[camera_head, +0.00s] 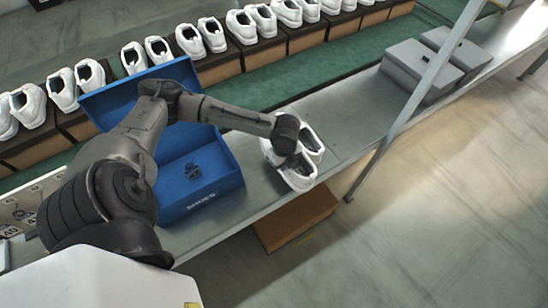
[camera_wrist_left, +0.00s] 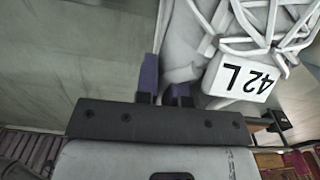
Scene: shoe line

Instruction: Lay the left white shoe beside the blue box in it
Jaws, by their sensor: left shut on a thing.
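A pair of white shoes stands side by side on the grey bench, right of the blue box (camera_head: 215,192). The left white shoe (camera_head: 298,181) is nearer, and the other white shoe (camera_head: 314,150) is behind it. My left gripper (camera_head: 291,155) is over the pair, its fingers mostly hidden. In the left wrist view my left gripper (camera_wrist_left: 166,95) is shut on the left white shoe (camera_wrist_left: 205,48), which carries a tag (camera_wrist_left: 240,78) reading 42 L. The blue box is open, its lid raised at the back, with a small dark print inside. My right gripper is not in view.
White shoe pairs on brown boxes (camera_head: 218,68) line the back beside a green strip (camera_head: 268,90). Two grey boxes (camera_head: 412,70) stand on the bench at right. A slanted post (camera_head: 425,88) crosses the front. A brown box (camera_head: 297,217) sits below the bench.

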